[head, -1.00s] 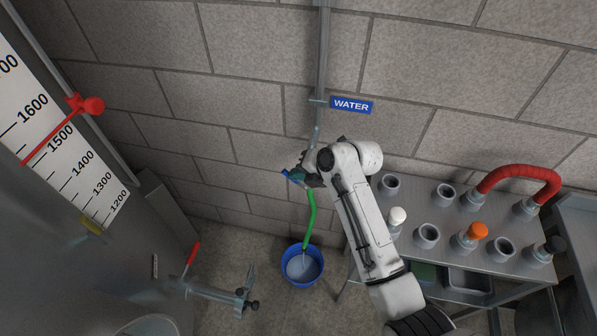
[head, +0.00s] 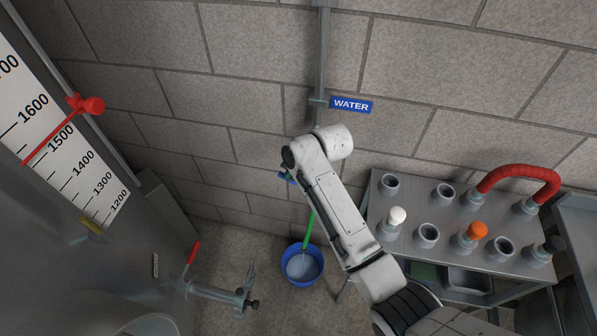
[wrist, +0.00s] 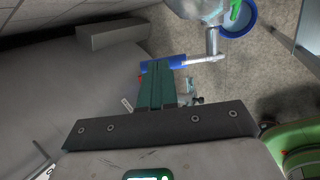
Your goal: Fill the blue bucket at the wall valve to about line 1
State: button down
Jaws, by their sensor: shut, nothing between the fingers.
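The blue bucket (head: 302,279) stands on the floor by the wall, with pale water visible inside. A green hose (head: 309,232) hangs down to it; my arm hides the hose's upper part. The wall valve's blue handle (head: 287,178) shows left of my arm, and the valve body is mostly hidden there. In the wrist view the blue handle (wrist: 165,63) lies across the tips of my gripper (wrist: 156,70), whose teal fingers are together with nothing between them. The fingertips are at or very near the handle; I cannot tell whether they touch. The bucket's line marks are not readable.
A blue WATER sign (head: 351,105) is on the wall beside the pipe (head: 322,55). A metal table (head: 390,222) with several sockets, caps and a red hose (head: 518,174) stands right. A tank with a scale (head: 62,120) and a red-handled outlet (head: 193,253) are left.

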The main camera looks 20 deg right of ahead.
jog(key=a+f+g+h, duration=0.1)
jog(key=w+f+g+h, duration=0.1)
jog(key=h, duration=0.1)
jog(key=shift+w+a+f+n+g, duration=0.1)
jog(key=shift+a+n+g, duration=0.2)
jog(key=shift+a, duration=0.1)
jog(key=shift+w+a+f, duration=0.1)
jog(key=shift+a+f, duration=0.05)
jog(key=shift+f, duration=0.15)
jog(key=shift+a+f, duration=0.1)
dwell(0.3)
